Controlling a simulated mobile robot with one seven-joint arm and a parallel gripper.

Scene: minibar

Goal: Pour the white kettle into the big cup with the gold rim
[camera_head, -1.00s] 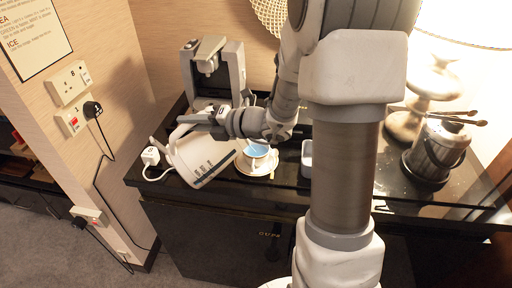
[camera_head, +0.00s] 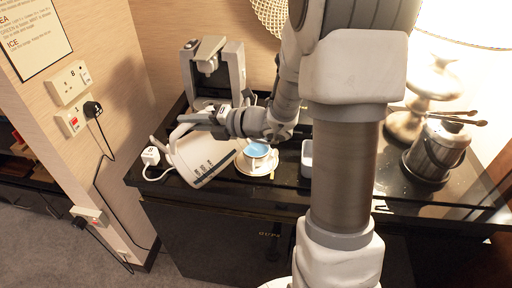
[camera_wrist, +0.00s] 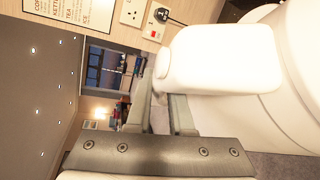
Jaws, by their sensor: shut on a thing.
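The white kettle (camera_head: 205,158) is tilted far over, left of the cup, in the head view. My gripper (camera_head: 222,119) is shut on its handle from the right. In the wrist view, the kettle's white handle (camera_wrist: 222,58) lies at my gripper's fingers (camera_wrist: 163,112), with the rounded body (camera_wrist: 300,62) to the right. The big cup (camera_head: 257,150) stands upright on a saucer (camera_head: 257,170), just right of the kettle, with light blue showing inside. Its gold rim is too small to make out clearly. I cannot clearly see the spout or a stream.
A grey coffee machine (camera_head: 214,70) stands behind the kettle. A small white container (camera_head: 307,158) is right of the cup. An ice bucket (camera_head: 434,150) and a lamp (camera_head: 428,95) stand farther right on the black counter (camera_head: 330,193). A socket and cord are on the left wall.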

